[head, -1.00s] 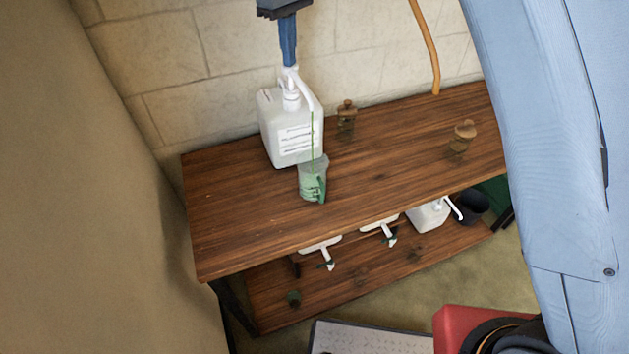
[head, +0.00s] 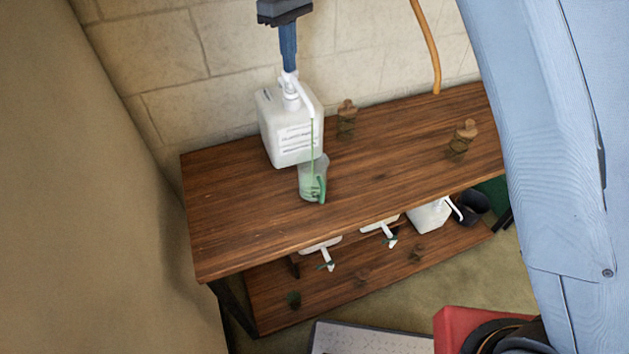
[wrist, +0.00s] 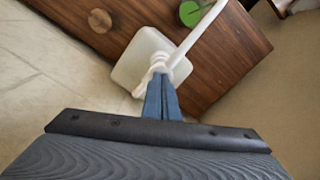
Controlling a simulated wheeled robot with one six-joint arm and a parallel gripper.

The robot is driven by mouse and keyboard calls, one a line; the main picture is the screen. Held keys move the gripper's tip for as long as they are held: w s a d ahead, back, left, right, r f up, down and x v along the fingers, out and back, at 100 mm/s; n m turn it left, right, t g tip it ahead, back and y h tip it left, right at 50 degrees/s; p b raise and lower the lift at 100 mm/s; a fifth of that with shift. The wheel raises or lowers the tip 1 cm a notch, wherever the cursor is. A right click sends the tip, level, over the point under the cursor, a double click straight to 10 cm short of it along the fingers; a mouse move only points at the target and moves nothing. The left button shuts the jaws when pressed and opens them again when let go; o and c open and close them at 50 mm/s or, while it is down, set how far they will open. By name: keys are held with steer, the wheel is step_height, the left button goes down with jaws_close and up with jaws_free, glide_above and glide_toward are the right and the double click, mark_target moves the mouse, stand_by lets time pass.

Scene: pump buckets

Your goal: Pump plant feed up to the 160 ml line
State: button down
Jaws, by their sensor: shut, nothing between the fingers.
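A white pump bottle (head: 275,130) with a printed label stands on the upper wooden shelf, its spout pointing right and toward the front. My gripper (head: 289,70) is shut and empty, its fingertips on top of the pump head (head: 291,86). The wrist view shows the shut fingers (wrist: 162,98) over the white pump head (wrist: 161,62). A thin green stream runs from the spout into a clear measuring cup (head: 308,175) with a green handle. Green liquid fills the cup from above in the wrist view (wrist: 190,13). The level against the 160 ml line is too small to read.
Two corked jars (head: 346,117) (head: 462,137) stand on the upper shelf (head: 400,165). The lower shelf (head: 330,290) holds several white pump bottles and a dark pot (head: 472,205). A stone wall (head: 200,80) is close behind. An orange hose (head: 428,45) hangs on it.

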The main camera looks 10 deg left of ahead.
steer(key=shift+f, duration=0.4)
steer(key=shift+r+p, duration=1.15)
steer(key=shift+r, duration=1.05)
steer(key=shift+r, duration=0.1)
step_height(320, 180, up, 5)
steer(key=p, duration=0.2)
steer(key=shift+p, duration=0.4)
